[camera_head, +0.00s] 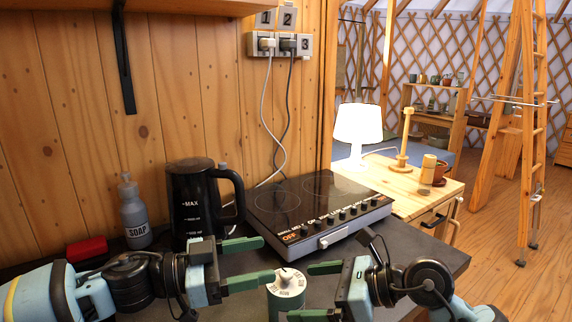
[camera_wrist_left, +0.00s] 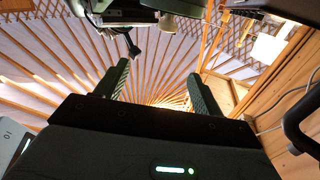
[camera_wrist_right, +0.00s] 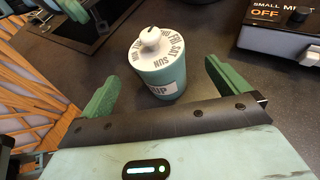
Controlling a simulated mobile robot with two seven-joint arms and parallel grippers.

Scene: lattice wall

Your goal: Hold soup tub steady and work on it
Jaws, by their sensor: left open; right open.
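The soup tub (camera_head: 286,298) is a green tub with a white lid and knob, upright on the dark counter at the bottom of the head view. In the right wrist view the tub (camera_wrist_right: 164,80) shows day names around its lid and part of a label ending in "UP". My left gripper (camera_head: 267,259) is open and empty, just left of and behind the tub. The left wrist view (camera_wrist_left: 160,72) shows nothing between its fingers. My right gripper (camera_head: 299,292) is open, coming in from the right; its fingers (camera_wrist_right: 160,68) point towards the tub. Contact is unclear.
A black hob (camera_head: 320,205) with a knobbed front panel lies behind the tub. A black kettle (camera_head: 193,205), a soap bottle (camera_head: 134,215) and a red block (camera_head: 87,249) stand along the wall at left. The lamp table (camera_head: 440,200) is beyond, at right.

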